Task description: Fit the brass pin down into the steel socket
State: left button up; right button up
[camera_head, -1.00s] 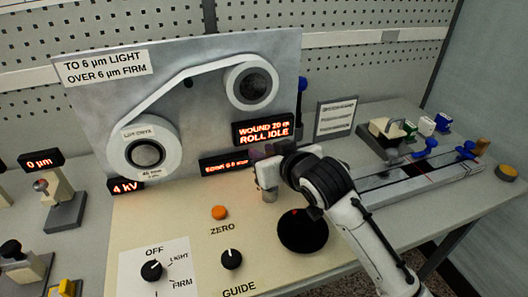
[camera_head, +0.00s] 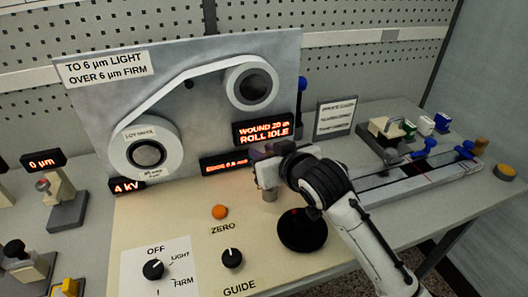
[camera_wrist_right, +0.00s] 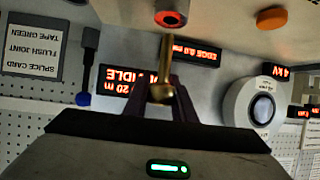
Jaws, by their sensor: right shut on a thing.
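My right gripper (camera_head: 266,174) is over the bench in front of the upright panel. In the right wrist view, my right gripper (camera_wrist_right: 163,95) is shut on the brass pin (camera_wrist_right: 166,70), a thin rod with a rounded, wider end between the fingers. The pin's thin end points at the steel socket (camera_wrist_right: 171,8), a short grey cylinder with a red ring round a dark hole. The socket also shows below the fingers in the head view (camera_head: 269,195). The left gripper is not in view.
An orange ZERO button (camera_head: 219,212) and a black GUIDE knob (camera_head: 232,258) stand left of the socket. A black round disc (camera_head: 302,236) lies close under my right arm. The panel (camera_head: 215,75) with its tape rolls rises behind. A splicing rail (camera_head: 415,182) is at the right.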

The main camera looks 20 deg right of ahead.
jog(key=shift+r+p, duration=0.1)
jog(key=shift+p, duration=0.35)
jog(key=shift+f+b, duration=1)
jog(key=shift+f, duration=1.1)
jog(key=shift+r, duration=0.2)
jog(key=shift+r+p, duration=0.75)
jog(key=shift+p, duration=0.35)
jog(key=shift+r, duration=0.75)
jog(key=shift+f+b, duration=0.85)
jog(key=shift+f, duration=0.85)
jog(key=o, duration=1.2)
jog(key=shift+c, duration=0.2)
